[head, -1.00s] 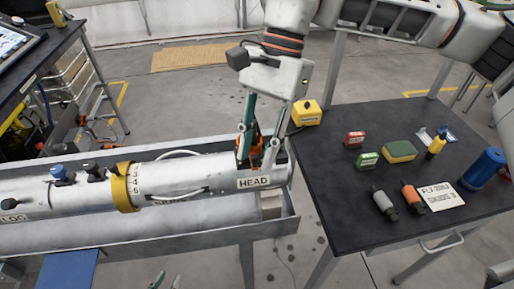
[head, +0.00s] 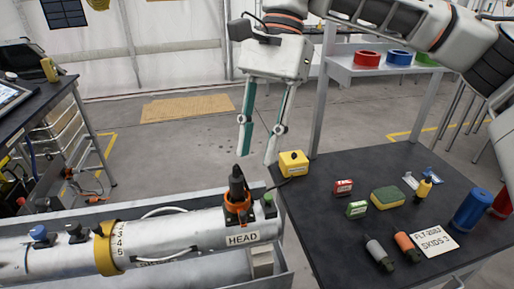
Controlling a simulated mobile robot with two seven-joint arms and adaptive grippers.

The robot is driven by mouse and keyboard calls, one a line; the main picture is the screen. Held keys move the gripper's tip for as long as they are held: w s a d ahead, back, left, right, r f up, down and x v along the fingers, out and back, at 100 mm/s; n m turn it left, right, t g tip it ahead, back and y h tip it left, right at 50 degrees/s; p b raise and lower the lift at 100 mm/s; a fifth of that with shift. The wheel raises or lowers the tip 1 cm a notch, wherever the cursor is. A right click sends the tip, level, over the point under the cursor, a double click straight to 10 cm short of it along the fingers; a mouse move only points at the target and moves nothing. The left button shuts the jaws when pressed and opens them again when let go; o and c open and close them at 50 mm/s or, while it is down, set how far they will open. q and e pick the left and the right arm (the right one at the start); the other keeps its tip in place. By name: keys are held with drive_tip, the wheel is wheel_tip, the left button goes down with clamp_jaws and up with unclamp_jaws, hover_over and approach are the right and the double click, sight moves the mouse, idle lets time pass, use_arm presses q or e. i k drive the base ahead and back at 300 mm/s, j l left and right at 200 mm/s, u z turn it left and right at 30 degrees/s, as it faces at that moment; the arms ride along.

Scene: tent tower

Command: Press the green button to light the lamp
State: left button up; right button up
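A small green cap (head: 267,200), which may be the green button, stands on the white tube (head: 195,232) near its HEAD label. Next to it is a black plug in an orange collar (head: 237,198). A small green box (head: 356,209) lies on the dark table. My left gripper is not in view.
The dark table (head: 315,240) also holds a red box (head: 343,188), a yellow-green sponge (head: 387,197), a blue cylinder (head: 473,210) and a labelled card (head: 432,240). The tube lies in a metal trough (head: 278,280). A shelf with coloured rings (head: 368,59) stands behind.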

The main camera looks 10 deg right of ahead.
sight(268, 198)
drive_tip(key=k, duration=1)
